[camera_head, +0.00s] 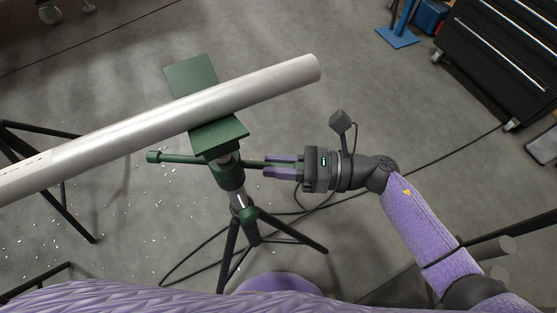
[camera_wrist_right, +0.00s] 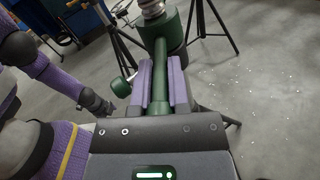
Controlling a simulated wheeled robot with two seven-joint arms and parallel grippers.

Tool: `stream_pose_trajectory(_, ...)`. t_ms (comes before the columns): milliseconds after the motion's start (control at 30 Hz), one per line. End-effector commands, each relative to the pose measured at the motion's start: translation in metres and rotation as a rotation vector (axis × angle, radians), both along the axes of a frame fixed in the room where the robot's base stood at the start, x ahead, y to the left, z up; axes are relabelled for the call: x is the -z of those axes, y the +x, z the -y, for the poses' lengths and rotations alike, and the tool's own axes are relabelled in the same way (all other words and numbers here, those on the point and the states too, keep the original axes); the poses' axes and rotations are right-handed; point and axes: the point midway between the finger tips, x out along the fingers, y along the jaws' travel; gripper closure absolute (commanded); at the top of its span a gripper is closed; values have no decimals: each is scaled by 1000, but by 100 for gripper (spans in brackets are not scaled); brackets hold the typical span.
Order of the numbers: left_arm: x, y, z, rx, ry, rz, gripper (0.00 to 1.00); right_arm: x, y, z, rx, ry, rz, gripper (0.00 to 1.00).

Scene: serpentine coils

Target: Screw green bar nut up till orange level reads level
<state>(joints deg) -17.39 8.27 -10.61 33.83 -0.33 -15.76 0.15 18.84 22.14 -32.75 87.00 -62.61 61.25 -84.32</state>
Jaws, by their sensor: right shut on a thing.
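The green bar nut (camera_head: 228,176) is a collar on the stand's upright, below the green head (camera_head: 192,78), with a bar through it. The bar's knobbed left end (camera_head: 153,157) sticks out free. My right gripper (camera_head: 268,165) is shut around the bar's right part; the bar (camera_wrist_right: 160,60) also shows between its purple fingers in the wrist view, running to the nut (camera_wrist_right: 162,22). A long grey pipe (camera_head: 230,97) rests across the head, slanting up to the right. I see no orange level in either view. My left gripper is not in view.
The stand's dark legs (camera_head: 230,250) spread below the nut, with a black cable (camera_head: 190,260) on the floor. More dark legs (camera_head: 60,205) stand at the left under the pipe. A black tool cabinet (camera_head: 505,55) is at the upper right. The concrete floor between is mostly clear.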

Motion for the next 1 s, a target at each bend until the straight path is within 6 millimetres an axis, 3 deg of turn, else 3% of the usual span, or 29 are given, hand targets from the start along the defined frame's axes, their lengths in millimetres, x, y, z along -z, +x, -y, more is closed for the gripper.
stream_pose_trajectory(133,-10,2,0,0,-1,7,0,-2,-7,0,78,-1,-2,100)
stream_pose_trajectory(400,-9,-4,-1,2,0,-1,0,0,-8,0,90,-2,-1,100)
stream_pose_trajectory(433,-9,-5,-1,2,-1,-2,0,0,-8,0,90,-2,-1,75)
stream_pose_trajectory(600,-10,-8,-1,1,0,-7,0,0,-8,0,89,-1,-1,44)
stream_pose_trajectory(867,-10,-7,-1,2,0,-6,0,0,-8,1,89,-1,-2,44)
stream_pose_trajectory(1000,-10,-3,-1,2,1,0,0,1,-10,25,91,-5,-2,44)
